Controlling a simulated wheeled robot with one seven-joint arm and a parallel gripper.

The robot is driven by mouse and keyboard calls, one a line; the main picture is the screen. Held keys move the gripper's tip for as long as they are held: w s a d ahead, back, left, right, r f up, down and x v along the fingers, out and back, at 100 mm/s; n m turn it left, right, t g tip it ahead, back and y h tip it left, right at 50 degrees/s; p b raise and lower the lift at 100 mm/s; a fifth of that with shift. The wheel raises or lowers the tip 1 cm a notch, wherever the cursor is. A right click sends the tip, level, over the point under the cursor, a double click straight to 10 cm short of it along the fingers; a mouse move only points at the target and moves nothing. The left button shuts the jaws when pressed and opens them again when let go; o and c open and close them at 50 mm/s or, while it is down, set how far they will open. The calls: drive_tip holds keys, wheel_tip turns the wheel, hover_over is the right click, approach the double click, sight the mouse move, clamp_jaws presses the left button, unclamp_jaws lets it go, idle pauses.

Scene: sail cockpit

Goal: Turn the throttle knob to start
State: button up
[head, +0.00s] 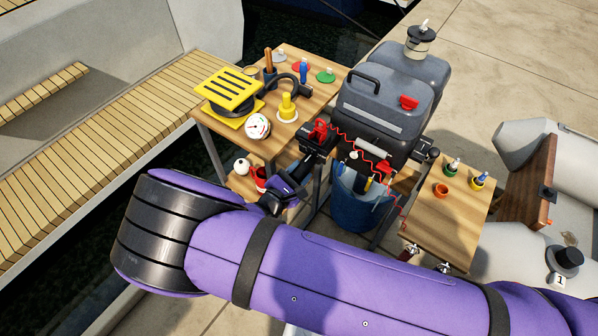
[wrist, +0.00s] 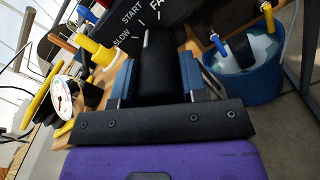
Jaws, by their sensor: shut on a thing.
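The throttle knob (wrist: 157,68) is a black, rounded grip in front of a dark dial plate (wrist: 185,22) with white lettering SLOW, START and the beginning of FAST. A white mark on the knob's far end points up near the START tick; I cannot tell whether they line up exactly. My gripper (wrist: 156,82) is shut on the knob, with a blue-grey finger on each side. In the head view, my gripper (head: 293,182) reaches up to the black tiller end below the outboard motor (head: 385,100). The knob is mostly hidden there.
A red coiled cord (head: 360,144) hangs beside the tiller. A wooden table (head: 160,113) on the left holds a yellow slatted block, a gauge and a yellow peg. A blue bucket (head: 358,205) stands below the motor. A small wooden table (head: 450,222) is at right.

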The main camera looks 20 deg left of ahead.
idle(0.3)
drive_tip(key=o, duration=0.9)
drive_tip(key=shift+s, duration=0.1)
drive_tip(key=v, duration=1)
drive_tip(key=shift+s+a, duration=0.15)
drive_tip(key=shift+s, duration=0.2)
drive_tip(key=shift+r, duration=0.1)
